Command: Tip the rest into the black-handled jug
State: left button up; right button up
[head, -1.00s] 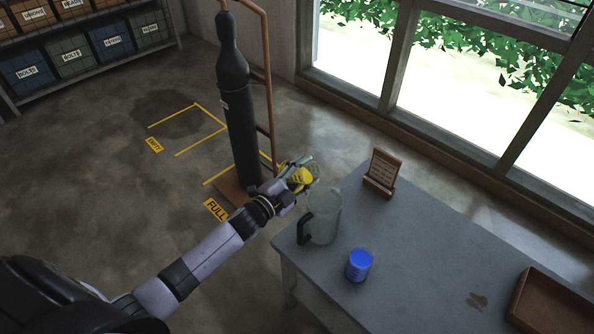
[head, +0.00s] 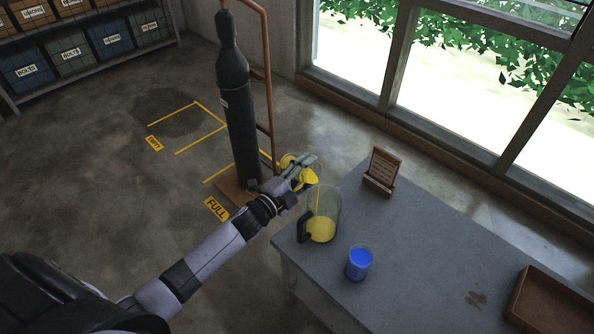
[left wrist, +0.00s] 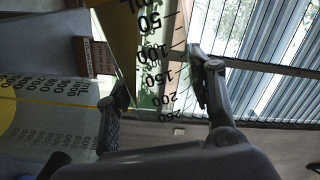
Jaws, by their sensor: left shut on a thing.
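The clear jug (head: 331,205) with a black handle (head: 304,228) stands upright on the table's near left corner, with yellow liquid (head: 320,230) in its bottom. My left gripper (head: 305,170) is shut on a clear graduated beaker (head: 311,180), held tilted above the jug's rim. Yellow liquid shows in the beaker, and a thin yellow stream (head: 318,200) runs from it down into the jug. In the left wrist view the beaker (left wrist: 160,60) is between my fingers, and the jug's scale (left wrist: 60,92) is at the left. My right gripper is not in view.
A small cup of blue liquid (head: 358,264) stands near the jug on the grey table (head: 420,265). A wooden sign stand (head: 381,172) is behind, a brown tray (head: 550,305) at the right. A dark gas cylinder (head: 238,110) stands beyond my gripper.

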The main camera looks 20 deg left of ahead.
pick_arm(q)
jog(key=shift+s+d+r+m, duration=0.1)
jog(key=shift+d+r+m, duration=0.1)
jog(key=shift+m, duration=0.35)
jog(key=shift+d+r+m, duration=0.15)
jog(key=shift+m, duration=0.4)
jog(key=m, duration=0.2)
jog(key=shift+s+d+r+m, duration=0.15)
jog(key=shift+d+r+m, duration=0.15)
jog(key=shift+d, duration=0.1)
dwell(0.5)
